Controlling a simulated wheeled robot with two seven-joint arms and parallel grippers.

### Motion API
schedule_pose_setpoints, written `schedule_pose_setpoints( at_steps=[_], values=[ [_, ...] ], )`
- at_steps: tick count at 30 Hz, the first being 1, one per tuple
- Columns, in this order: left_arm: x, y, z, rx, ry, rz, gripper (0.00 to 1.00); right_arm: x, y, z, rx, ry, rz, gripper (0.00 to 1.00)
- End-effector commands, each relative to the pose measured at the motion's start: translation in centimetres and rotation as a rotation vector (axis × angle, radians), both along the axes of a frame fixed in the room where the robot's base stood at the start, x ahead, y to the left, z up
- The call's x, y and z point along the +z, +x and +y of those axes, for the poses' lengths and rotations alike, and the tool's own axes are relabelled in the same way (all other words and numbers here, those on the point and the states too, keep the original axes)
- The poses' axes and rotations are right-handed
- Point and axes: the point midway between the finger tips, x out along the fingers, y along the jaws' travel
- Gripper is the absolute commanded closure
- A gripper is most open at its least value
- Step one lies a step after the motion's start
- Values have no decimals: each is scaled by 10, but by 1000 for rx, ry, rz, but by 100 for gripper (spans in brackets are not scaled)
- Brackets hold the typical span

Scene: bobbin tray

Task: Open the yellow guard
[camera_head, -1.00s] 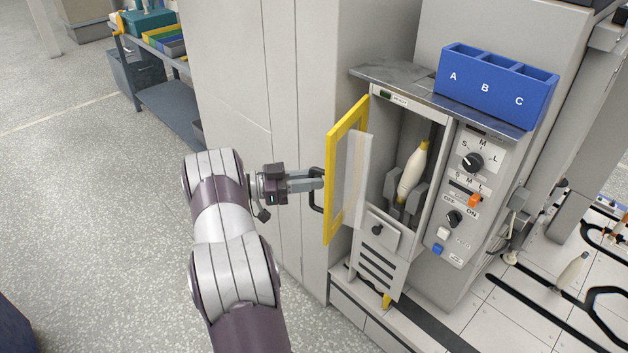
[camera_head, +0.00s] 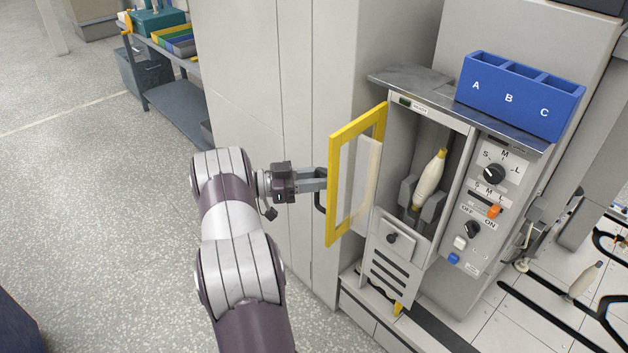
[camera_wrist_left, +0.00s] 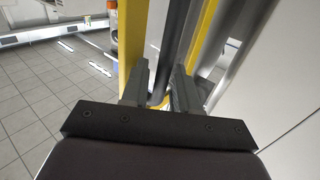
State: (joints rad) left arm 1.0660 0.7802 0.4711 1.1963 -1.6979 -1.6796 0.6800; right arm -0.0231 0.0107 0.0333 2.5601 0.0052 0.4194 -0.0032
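The yellow guard (camera_head: 334,200) is a yellow frame with a clear pane. It stands swung out to the left from the front of the grey machine, and the bay behind it is open to view. A dark bar handle (camera_head: 318,202) sits on its outer side. My left gripper (camera_head: 324,178) reaches in from the left and is shut on this handle. In the left wrist view the dark bar passes between my two fingers (camera_wrist_left: 161,82), with the yellow frame (camera_wrist_left: 131,40) beside them. My right gripper is not in view.
Inside the bay a cream bobbin (camera_head: 430,180) leans in a grey holder. A control panel (camera_head: 485,205) with knobs is to its right, and a blue A-B-C bin (camera_head: 520,98) stands on top. A tall grey cabinet (camera_head: 265,90) is behind my gripper.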

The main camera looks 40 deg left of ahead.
Motion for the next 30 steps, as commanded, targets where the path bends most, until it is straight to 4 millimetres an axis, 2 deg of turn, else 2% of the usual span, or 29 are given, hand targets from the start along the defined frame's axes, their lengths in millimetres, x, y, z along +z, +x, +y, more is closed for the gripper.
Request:
schedule_pose_setpoints(
  at_steps=[14, 17, 24, 30],
  values=[
    [-3, -6, 4, 2, -2, 4, 65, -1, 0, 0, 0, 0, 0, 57],
    [-4, -21, 16, 4, -2, 4, 65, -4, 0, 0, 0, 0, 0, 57],
    [-5, -72, 57, 3, 0, 4, 65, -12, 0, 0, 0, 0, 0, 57],
    [-3, -96, 76, -1, -1, 3, 65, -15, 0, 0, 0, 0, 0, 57]
  ],
)
